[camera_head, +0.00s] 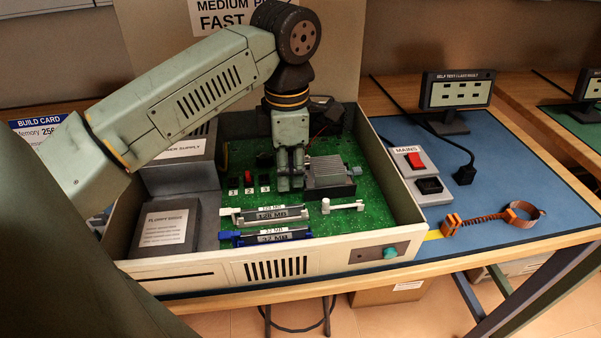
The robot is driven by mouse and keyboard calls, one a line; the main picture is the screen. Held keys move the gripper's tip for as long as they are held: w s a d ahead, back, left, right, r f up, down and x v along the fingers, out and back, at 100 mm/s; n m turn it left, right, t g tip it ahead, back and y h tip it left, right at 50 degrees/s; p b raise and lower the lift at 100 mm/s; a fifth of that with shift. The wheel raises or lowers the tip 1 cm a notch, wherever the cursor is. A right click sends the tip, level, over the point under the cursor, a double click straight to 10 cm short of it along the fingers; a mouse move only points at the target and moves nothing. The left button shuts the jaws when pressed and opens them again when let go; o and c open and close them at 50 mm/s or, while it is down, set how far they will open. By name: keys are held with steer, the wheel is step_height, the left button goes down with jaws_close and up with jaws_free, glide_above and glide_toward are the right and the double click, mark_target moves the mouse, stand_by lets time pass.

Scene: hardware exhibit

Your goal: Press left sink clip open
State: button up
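The grey finned heat sink (327,172) sits on the green circuit board (375,205) inside the open computer case (280,268). My gripper (290,186) points straight down at the left side of the sink. Its two fingers look closed together, with nothing visible between them. The left sink clip is hidden behind the fingers, so I cannot tell whether it is open or shut, or whether the fingers touch it. A small clip-like part (355,170) shows at the sink's right end.
The power supply (180,160) and floppy drive (165,228) fill the case's left. A mains switch (415,160), small monitor (457,91) and orange wrist strap (492,216) lie to the right.

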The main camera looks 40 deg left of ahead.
step_height(320, 180, up, 7)
steer(key=p, duration=0.4)
stand_by(0.4)
stand_by(0.5)
